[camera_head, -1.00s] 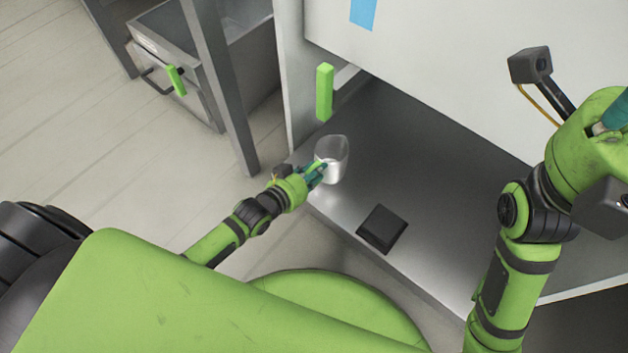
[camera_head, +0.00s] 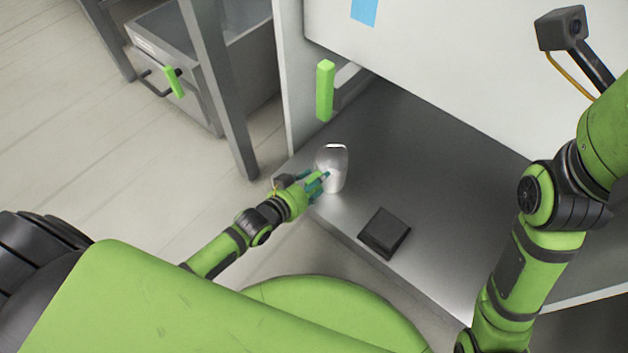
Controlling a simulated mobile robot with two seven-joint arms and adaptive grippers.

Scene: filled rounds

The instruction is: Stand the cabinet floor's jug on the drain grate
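The jug (camera_head: 332,165) is a small silvery vessel at the left front of the cabinet floor (camera_head: 420,150). It looks tilted, with its mouth turned mostly out of sight. My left gripper (camera_head: 320,183) is at the jug's near left side, its teal fingers closed on it and partly covering it. Whether the jug's base touches the floor is hard to tell. A dark square plate (camera_head: 385,233), which looks like the drain grate, lies flat and empty near the front edge, right of the jug. My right gripper is out of the picture; only my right arm shows.
A grey post (camera_head: 217,90) and a drawer unit with another green handle (camera_head: 175,81) stand at the left. The cabinet floor between jug and plate is clear.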

